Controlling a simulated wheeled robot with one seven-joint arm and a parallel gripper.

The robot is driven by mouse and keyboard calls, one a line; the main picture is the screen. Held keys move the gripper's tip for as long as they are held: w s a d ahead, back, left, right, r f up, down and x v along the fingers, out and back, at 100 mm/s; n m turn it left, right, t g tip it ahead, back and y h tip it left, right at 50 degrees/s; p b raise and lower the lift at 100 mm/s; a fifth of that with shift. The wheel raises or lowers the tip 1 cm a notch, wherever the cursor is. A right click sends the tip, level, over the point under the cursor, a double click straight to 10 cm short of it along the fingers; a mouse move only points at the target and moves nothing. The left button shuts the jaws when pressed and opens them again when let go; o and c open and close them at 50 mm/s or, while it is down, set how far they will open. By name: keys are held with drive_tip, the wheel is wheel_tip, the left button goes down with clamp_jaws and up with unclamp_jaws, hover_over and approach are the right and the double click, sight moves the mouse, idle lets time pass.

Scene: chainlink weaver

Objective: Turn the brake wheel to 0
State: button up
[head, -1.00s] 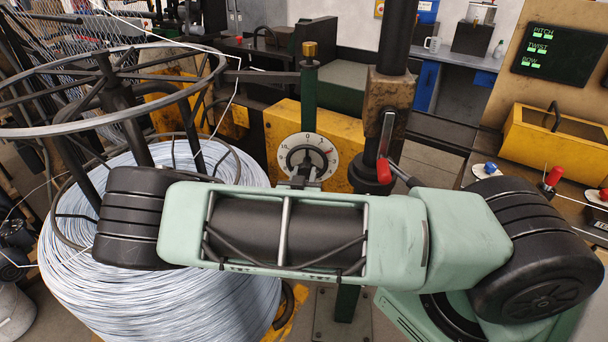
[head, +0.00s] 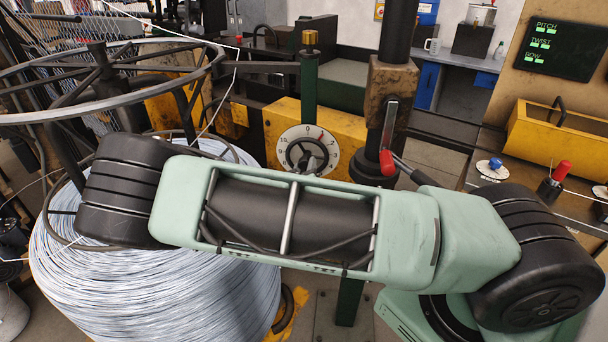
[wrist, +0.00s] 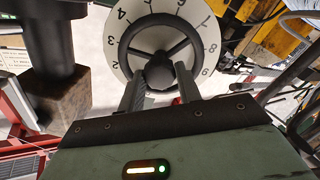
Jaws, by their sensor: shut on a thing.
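The brake wheel (head: 297,152) is a small dark spoked handwheel in front of a white numbered dial (head: 333,151), on a yellow housing in the middle of the head view. In the wrist view the wheel (wrist: 125,45) fills the top centre, and the dial (wrist: 211,48) shows numbers around it. The lower part of the dial is hidden behind the fingers and gripper body. In the head view my forearm hides most of the gripper.
A large wire coil (head: 160,290) under a metal ring frame (head: 120,118) stands on the left. A dark post with a red-tipped lever (head: 388,162) stands just right of the wheel. A yellow box (head: 545,138) and a red knob (head: 561,170) are on the right.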

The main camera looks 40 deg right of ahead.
drive_tip(key=n+b, duration=0.1)
drive_tip(key=n, duration=0.5)
drive_tip(key=shift+b, duration=0.4)
drive_tip(key=shift+n, duration=0.3)
drive_tip(key=o, duration=1)
drive_tip(key=b+v, duration=0.4)
drive_tip(key=v, duration=1.3)
drive_tip(key=shift+s+f, duration=0.25)
drive_tip(key=shift+a, duration=0.1)
